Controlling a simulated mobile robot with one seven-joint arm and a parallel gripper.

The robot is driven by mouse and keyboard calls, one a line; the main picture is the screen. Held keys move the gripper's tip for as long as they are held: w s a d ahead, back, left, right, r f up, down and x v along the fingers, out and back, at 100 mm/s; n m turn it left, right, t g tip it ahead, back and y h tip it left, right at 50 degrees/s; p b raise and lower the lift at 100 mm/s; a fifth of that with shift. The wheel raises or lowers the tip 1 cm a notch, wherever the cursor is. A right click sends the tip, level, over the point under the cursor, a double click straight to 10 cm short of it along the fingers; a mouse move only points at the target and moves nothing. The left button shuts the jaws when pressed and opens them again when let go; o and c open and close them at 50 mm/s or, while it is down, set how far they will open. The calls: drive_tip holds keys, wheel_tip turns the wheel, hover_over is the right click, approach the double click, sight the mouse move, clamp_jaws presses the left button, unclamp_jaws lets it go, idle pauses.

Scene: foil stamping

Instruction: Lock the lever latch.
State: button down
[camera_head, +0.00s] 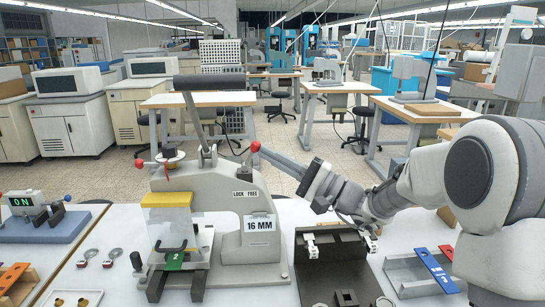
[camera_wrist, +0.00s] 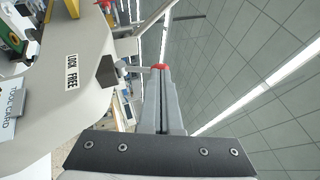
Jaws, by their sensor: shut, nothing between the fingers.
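The lever latch is on the grey press (camera_head: 228,208), above its LOCK FREE label (camera_head: 245,194). In the wrist view I see its black pivot block (camera_wrist: 107,72) beside the label, a thin rod and a red ball knob (camera_wrist: 160,67). The rod stands roughly upright from the press body. The red knob also shows in the head view (camera_head: 255,146). My gripper (camera_head: 264,153) is shut and empty, its tips right at the knob. In the wrist view the gripper (camera_wrist: 163,80) points at the knob and partly covers it; I cannot tell whether they touch.
The press has a large dark handle (camera_head: 210,82) and a second red knob (camera_head: 139,163) at left. A 16 MM card (camera_head: 260,224) hangs on its front. A dark open box (camera_head: 316,252) and a grey tray (camera_head: 405,272) stand to the right under my arm.

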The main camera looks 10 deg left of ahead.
drive_tip(key=shift+a+r+h, duration=0.1)
drive_tip(key=shift+r+h, duration=0.15)
drive_tip(key=shift+h, duration=0.05)
drive_tip(key=shift+s+a+r+n+g+h+p, duration=0.1)
drive_tip(key=shift+a+r+n+g+h+p, duration=0.25)
drive_tip(key=shift+n+h, duration=0.2)
drive_tip(key=shift+s+a+r+n+g+h+p, duration=0.1)
drive_tip(key=shift+a+r+n+g+h+p, duration=0.1)
drive_tip(key=shift+r+n+h, duration=0.3)
drive_tip(key=a+h, duration=0.1)
drive_tip(key=h, duration=0.1)
drive_tip(key=a+n+h+p, duration=0.1)
drive_tip(key=h, duration=0.1)
drive_tip(key=s+a+r+n+h+p, duration=0.1)
drive_tip(key=h, duration=0.1)
drive_tip(key=shift+a+g, duration=0.35)
drive_tip(key=shift+a, duration=0.05)
drive_tip(key=shift+a+r, duration=0.1)
